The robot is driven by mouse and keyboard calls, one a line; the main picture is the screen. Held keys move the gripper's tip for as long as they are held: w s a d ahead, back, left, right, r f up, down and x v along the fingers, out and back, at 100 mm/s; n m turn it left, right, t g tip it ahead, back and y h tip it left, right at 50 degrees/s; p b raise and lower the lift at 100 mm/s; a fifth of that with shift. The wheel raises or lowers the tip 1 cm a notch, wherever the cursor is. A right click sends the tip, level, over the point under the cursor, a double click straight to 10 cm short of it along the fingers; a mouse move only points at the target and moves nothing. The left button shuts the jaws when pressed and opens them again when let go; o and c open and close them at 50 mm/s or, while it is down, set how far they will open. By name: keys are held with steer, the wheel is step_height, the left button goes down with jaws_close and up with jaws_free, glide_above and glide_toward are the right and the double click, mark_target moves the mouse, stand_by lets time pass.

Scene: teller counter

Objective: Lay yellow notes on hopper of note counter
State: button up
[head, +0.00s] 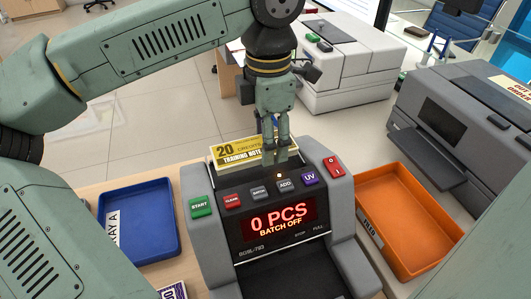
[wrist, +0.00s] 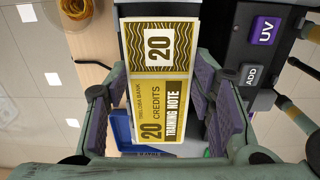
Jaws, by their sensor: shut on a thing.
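The yellow notes (head: 232,153), a banded stack marked 20 and TRAINING NOTE, are at the top of the note counter (head: 197,183), over its hopper area behind the buttons. My gripper (head: 275,158) points down there and is shut on the notes. The wrist view shows the notes (wrist: 155,125) between the purple-padded fingers. I cannot tell whether the notes touch the hopper; my fingers and the counter's front hide their lower edge. The counter's display reads 0 PCS, BATCH OFF. In the wrist view the counter (wrist: 250,25) is at the upper right.
A blue tray (head: 150,225) stands left of the counter, and an orange tray (head: 400,205) stands right of it. A grey printer-like machine (head: 455,105) is at the right. A white machine (head: 350,65) is behind. A purple-edged bundle (head: 173,291) lies at the front left.

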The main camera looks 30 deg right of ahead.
mark_target(268, 168)
steer(key=shift+f, duration=2.55)
steer(key=o, duration=1.1)
steer(key=shift+o, duration=0.2)
steer(key=shift+r, duration=0.1)
steer(key=shift+r+p, duration=0.3)
steer(key=shift+p, duration=0.15)
step_height(268, 168, up, 12)
steer(key=shift+f+b, duration=0.15)
steer(key=shift+b, duration=0.85)
steer(key=shift+f, duration=0.1)
